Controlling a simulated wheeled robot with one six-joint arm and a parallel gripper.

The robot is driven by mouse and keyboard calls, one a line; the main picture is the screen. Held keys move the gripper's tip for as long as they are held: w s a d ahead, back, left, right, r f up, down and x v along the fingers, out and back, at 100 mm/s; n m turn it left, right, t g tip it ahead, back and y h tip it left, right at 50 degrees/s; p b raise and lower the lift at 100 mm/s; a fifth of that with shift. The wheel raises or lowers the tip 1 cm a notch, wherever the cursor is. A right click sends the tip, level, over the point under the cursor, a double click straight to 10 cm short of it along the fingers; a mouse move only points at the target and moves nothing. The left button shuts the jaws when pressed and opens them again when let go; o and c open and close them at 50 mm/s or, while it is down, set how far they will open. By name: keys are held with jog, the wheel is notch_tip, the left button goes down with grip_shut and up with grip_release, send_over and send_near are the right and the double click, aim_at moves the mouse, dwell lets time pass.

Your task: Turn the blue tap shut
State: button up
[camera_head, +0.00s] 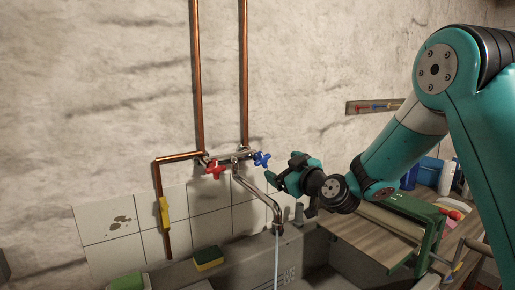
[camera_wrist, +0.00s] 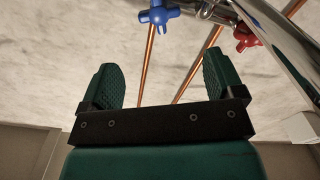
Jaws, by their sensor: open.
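The blue tap (camera_head: 262,159) is a star-shaped handle at the right end of the chrome mixer on the wall. It also shows at the top of the wrist view (camera_wrist: 158,14), beyond the fingertips and between them sideways. My gripper (camera_head: 283,168) is to the right of the blue tap in the head view, open and empty, apart from the handle. In the wrist view its two green fingers (camera_wrist: 160,72) stand wide apart. Water runs from the chrome spout (camera_head: 262,199) into the sink.
A red tap (camera_head: 215,170) is left of the blue one. The spout passes close to my gripper's right finger in the wrist view. Copper pipes (camera_head: 244,75) climb the wall. A sponge (camera_head: 208,259) lies on the sink's back edge. A cluttered wooden worktop (camera_head: 362,236) is at right.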

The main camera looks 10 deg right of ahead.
aim_at(263, 156)
jog(key=p+x, duration=0.5)
jog(key=x, duration=0.5)
jog(key=shift+w+a+r, duration=0.1)
jog(key=shift+w, duration=0.2)
jog(key=shift+p+x, duration=0.45)
jog(key=shift+x, duration=0.35)
